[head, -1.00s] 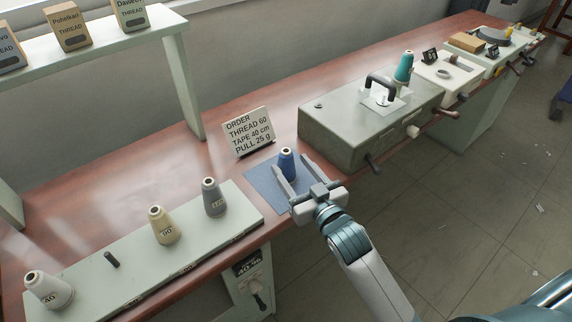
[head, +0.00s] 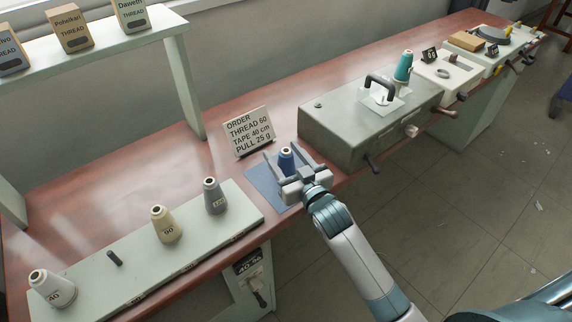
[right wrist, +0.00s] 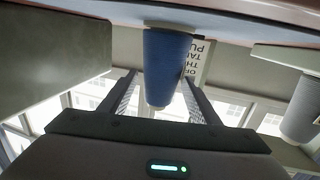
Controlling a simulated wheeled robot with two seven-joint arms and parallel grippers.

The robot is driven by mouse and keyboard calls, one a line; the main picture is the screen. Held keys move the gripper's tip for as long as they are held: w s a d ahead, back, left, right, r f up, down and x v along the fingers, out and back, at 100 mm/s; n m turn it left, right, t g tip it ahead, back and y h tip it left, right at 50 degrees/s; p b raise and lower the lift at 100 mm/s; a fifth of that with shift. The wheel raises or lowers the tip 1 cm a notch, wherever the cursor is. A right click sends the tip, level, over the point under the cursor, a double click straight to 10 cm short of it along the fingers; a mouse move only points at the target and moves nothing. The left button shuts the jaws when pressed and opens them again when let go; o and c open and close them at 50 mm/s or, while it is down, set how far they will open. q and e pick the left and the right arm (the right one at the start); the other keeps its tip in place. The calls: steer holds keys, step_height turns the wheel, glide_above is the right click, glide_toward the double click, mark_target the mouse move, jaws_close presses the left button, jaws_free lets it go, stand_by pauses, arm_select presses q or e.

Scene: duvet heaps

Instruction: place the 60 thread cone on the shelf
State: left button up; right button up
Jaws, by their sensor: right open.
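The blue thread cone (head: 286,160) stands upright on a blue mat (head: 262,182) near the bench's front edge; no number on it is readable. My right gripper (head: 277,154) is open, with one finger on each side of the cone. In the right wrist view the cone (right wrist: 168,65) hangs upside down in the picture between the two spread fingers, with no clear contact. The pale shelf (head: 108,40) stands at upper left and carries several boxes marked THREAD. My left gripper is out of view.
A pale board (head: 190,250) holds the grey (head: 214,196), cream (head: 164,224) and white (head: 50,288) cones and a bare dark peg (head: 114,258). An order card (head: 248,132) reads THREAD 60. A grey-green box (head: 345,130) stands close right of the mat.

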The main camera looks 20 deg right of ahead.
steer(key=shift+w+a, duration=0.15)
steer(key=shift+w, duration=0.9)
steer(key=shift+w+f, duration=0.1)
steer(key=shift+w, duration=0.25)
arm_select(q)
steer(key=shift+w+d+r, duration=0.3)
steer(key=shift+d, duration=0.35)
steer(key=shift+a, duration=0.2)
arm_select(e)
steer(key=c, duration=1.3)
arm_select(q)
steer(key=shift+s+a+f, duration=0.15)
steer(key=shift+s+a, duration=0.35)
arm_select(e)
steer(key=shift+c, duration=0.2)
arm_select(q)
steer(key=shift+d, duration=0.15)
